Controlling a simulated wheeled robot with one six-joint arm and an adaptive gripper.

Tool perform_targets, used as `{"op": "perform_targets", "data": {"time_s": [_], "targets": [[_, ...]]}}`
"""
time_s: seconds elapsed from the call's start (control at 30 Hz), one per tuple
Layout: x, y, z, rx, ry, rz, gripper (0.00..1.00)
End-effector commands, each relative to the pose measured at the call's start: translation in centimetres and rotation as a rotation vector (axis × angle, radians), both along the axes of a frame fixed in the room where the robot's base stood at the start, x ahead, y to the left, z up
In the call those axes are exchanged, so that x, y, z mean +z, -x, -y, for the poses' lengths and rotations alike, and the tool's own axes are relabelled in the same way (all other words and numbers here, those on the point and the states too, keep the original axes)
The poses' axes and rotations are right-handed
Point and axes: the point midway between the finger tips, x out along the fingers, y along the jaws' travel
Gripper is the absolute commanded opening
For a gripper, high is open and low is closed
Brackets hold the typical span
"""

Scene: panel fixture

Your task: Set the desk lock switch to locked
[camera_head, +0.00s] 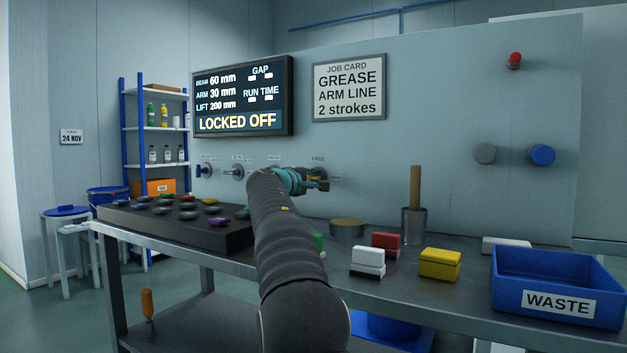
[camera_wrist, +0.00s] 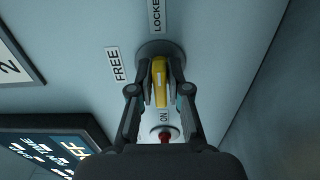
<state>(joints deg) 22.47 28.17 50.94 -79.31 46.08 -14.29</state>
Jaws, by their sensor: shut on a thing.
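The lock switch is a yellow handle (camera_wrist: 160,82) on a round grey base (camera_wrist: 153,49) on the wall panel. In the wrist view a LOCKED label (camera_wrist: 156,14) is above the base and a FREE label (camera_wrist: 115,66) is to its left. The handle runs nearly up and down in that view; which label it points to is hard to tell. My gripper (camera_wrist: 161,92) is shut on the handle, one finger on each side. In the head view my gripper (camera_head: 318,185) is at the rightmost control of the panel's row, partly hiding it.
A display (camera_head: 243,97) reads LOCKED OFF. Other panel controls (camera_head: 235,172) are to the left. On the bench below are a black tray (camera_head: 195,222) of coloured knobs, several blocks, a cup with a wooden stick (camera_head: 414,190) and a blue WASTE bin (camera_head: 557,288).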

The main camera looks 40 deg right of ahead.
Motion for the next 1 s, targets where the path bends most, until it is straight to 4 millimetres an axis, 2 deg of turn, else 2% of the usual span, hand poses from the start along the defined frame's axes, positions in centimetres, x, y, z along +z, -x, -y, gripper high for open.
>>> {"op": "perform_targets", "data": {"time_s": [0.23, 0.27, 0.33, 0.73, 0.87, 1.0], "targets": [[0.1, -0.1, -0.1, 0.003, 0.002, 0.001, 0.00], [0.1, -0.1, -0.1, 0.003, 0.002, 0.001, 0.21], [0.1, -0.1, 0.0, 0.003, 0.002, 0.001, 0.38], [0.1, 0.2, -0.5, 0.002, 0.000, -0.001, 0.38], [0.2, 0.7, -1.9, 0.003, 0.001, -0.001, 0.38], [0.2, 1.6, -4.3, 0.005, 0.001, -0.002, 0.38]]}}
